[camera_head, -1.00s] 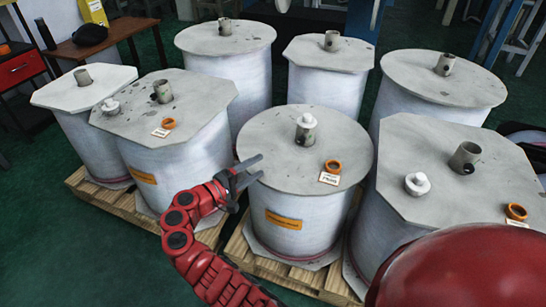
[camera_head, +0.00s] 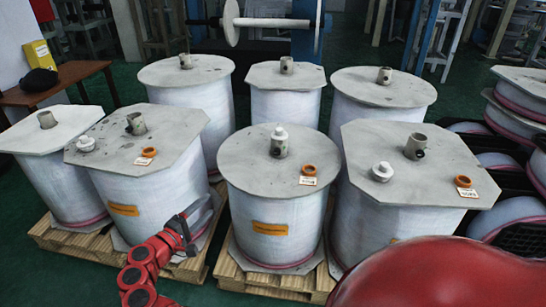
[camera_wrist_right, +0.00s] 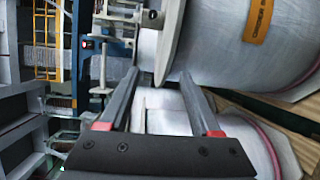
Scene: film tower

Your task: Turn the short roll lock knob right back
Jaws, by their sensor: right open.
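My right gripper (camera_head: 190,222) is low in the gap between the front-left roll (camera_head: 165,180) and the front-middle roll (camera_head: 265,200). In the right wrist view its two fingers (camera_wrist_right: 158,82) are apart with nothing held between them. A white spindle with end discs (camera_head: 272,22) stands at the back in the head view, far from the gripper. I cannot pick out a lock knob on it at this size. White caps (camera_head: 382,171) sit on some roll tops; I cannot tell whether any is the named knob. My left gripper is not in view.
Large wrapped rolls stand close together on wooden pallets (camera_head: 250,277). Orange rings (camera_head: 309,170) with small tags lie on front rolls. A brown table (camera_head: 75,78) is at the left, and stacked rolls (camera_head: 515,105) are at the right. Green floor is open at front left.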

